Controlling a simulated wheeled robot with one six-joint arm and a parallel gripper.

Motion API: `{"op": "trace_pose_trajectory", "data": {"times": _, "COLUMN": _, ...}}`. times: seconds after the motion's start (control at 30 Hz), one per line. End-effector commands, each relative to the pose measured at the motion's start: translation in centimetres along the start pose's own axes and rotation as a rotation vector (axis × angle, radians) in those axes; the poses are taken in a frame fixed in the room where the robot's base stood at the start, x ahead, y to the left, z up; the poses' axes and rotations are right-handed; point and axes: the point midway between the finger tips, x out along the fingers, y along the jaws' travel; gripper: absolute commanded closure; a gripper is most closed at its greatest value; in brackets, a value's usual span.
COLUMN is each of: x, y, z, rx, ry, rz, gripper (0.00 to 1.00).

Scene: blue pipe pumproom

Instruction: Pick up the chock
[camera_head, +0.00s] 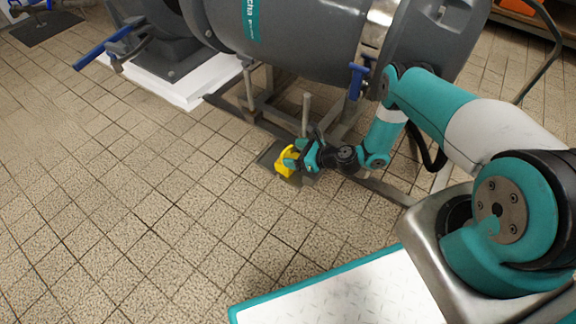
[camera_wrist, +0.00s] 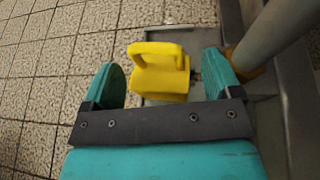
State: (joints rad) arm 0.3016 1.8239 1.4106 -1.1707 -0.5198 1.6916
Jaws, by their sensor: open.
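The yellow chock (camera_head: 285,161) sits on a dark grey plate (camera_head: 268,155) on the tiled floor, beside the frame of the big grey machine. In the wrist view the chock (camera_wrist: 158,72) has a raised loop handle and lies ahead of the fingers, nearer the right one. My gripper (camera_head: 294,160) is open, with a teal finger on each side; it also shows in the wrist view (camera_wrist: 168,80). In the head view the gripper partly hides the chock. I cannot tell whether a finger touches it.
A grey pipe post (camera_wrist: 285,35) stands close to the right finger in the wrist view. The large grey tank (camera_head: 290,35) and its metal frame (camera_head: 250,95) stand behind the chock.

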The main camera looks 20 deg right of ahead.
Motion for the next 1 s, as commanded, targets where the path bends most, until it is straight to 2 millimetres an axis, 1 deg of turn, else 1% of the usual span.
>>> {"op": "trace_pose_trajectory", "data": {"times": 0.03, "x": 1.2, "y": 0.1, "z": -0.3, "rx": -0.004, "ry": -0.002, "rz": 0.003, "gripper": 0.16}}
{"op": "trace_pose_trajectory", "data": {"times": 0.1, "x": 2.1, "y": 0.1, "z": -0.3, "rx": -0.004, "ry": 0.000, "rz": 0.002, "gripper": 0.16}}
{"op": "trace_pose_trajectory", "data": {"times": 0.2, "x": 2.9, "y": 0.1, "z": -0.1, "rx": -0.002, "ry": -0.001, "rz": 0.002, "gripper": 0.16}}
{"op": "trace_pose_trajectory", "data": {"times": 0.43, "x": 3.0, "y": 0.0, "z": 0.1, "rx": 0.001, "ry": 0.000, "rz": 0.000, "gripper": 0.16}}
{"op": "trace_pose_trajectory", "data": {"times": 0.47, "x": 3.0, "y": 0.0, "z": 0.1, "rx": 0.001, "ry": 0.000, "rz": 0.000, "gripper": 0.18}}
{"op": "trace_pose_trajectory", "data": {"times": 0.5, "x": 3.0, "y": 0.0, "z": 0.1, "rx": 0.001, "ry": 0.000, "rz": 0.000, "gripper": 0.28}}
{"op": "trace_pose_trajectory", "data": {"times": 0.57, "x": 2.9, "y": 0.0, "z": 0.1, "rx": 0.001, "ry": 0.000, "rz": 0.000, "gripper": 0.41}}
{"op": "trace_pose_trajectory", "data": {"times": 0.6, "x": 2.9, "y": 0.0, "z": 0.1, "rx": 0.001, "ry": 0.000, "rz": 0.000, "gripper": 0.51}}
{"op": "trace_pose_trajectory", "data": {"times": 0.67, "x": 2.9, "y": 0.0, "z": 0.1, "rx": 0.001, "ry": 0.000, "rz": 0.000, "gripper": 0.64}}
{"op": "trace_pose_trajectory", "data": {"times": 0.7, "x": 2.9, "y": 0.0, "z": 0.1, "rx": 0.001, "ry": 0.000, "rz": 0.000, "gripper": 0.73}}
{"op": "trace_pose_trajectory", "data": {"times": 0.77, "x": 2.9, "y": 0.0, "z": 0.1, "rx": 0.001, "ry": 0.000, "rz": 0.000, "gripper": 0.87}}
{"op": "trace_pose_trajectory", "data": {"times": 0.8, "x": 2.9, "y": 0.0, "z": 0.2, "rx": 0.001, "ry": -0.001, "rz": 0.000, "gripper": 0.96}}
{"op": "trace_pose_trajectory", "data": {"times": 0.83, "x": 2.9, "y": 0.0, "z": 0.2, "rx": 0.001, "ry": -0.001, "rz": 0.000, "gripper": 1.00}}
{"op": "trace_pose_trajectory", "data": {"times": 1.0, "x": 2.9, "y": 0.0, "z": 0.2, "rx": 0.001, "ry": -0.001, "rz": 0.000, "gripper": 1.00}}
